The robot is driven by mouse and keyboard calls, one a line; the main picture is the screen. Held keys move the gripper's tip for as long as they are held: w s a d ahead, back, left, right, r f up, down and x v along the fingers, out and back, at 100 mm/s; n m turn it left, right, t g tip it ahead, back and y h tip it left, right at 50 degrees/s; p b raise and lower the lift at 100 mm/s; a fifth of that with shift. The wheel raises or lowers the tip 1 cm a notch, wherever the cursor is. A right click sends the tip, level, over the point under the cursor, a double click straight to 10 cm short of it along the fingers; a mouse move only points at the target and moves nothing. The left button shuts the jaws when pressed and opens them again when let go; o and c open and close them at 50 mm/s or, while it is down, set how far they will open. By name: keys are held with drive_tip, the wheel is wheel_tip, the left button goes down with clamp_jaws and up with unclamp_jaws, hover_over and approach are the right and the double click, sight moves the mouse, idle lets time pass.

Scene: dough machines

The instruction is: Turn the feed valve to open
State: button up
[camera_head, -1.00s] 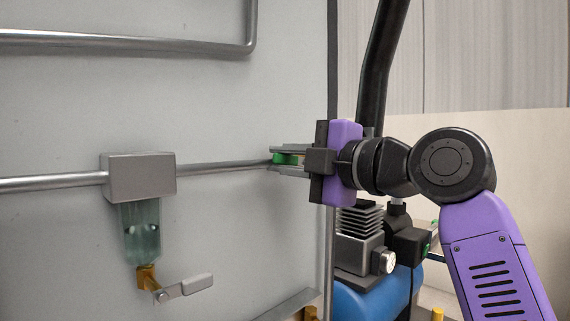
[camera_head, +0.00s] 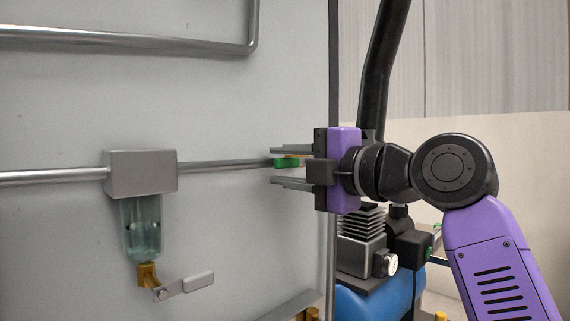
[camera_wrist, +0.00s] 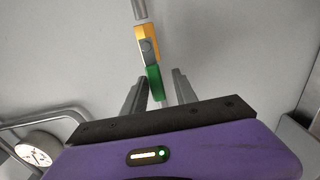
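The feed valve has a yellow body (camera_wrist: 149,38) on a grey pipe and a green handle (camera_wrist: 155,83). The green handle also shows in the head view (camera_head: 286,162), at the right end of the pipe. It looks roughly in line with the pipe. My gripper (camera_head: 272,166) comes in from the right with its fingers apart, one above and one below the handle. In the wrist view my gripper (camera_wrist: 158,77) has a finger on each side of the handle, with gaps visible. The yellow body is mostly hidden in the head view.
A grey box (camera_head: 141,173) with a glass bowl (camera_head: 142,228) and a small lever (camera_head: 184,287) hangs on the pipe at left. A blue tank machine (camera_head: 362,302) stands below my arm. A black hose (camera_head: 380,70) rises behind the wrist. A gauge (camera_wrist: 37,150) shows at lower left.

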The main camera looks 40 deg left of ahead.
drive_tip(key=shift+d+r, duration=0.1)
drive_tip(key=d, duration=0.7)
drive_tip(key=shift+s+d+b, duration=0.3)
idle(0.8)
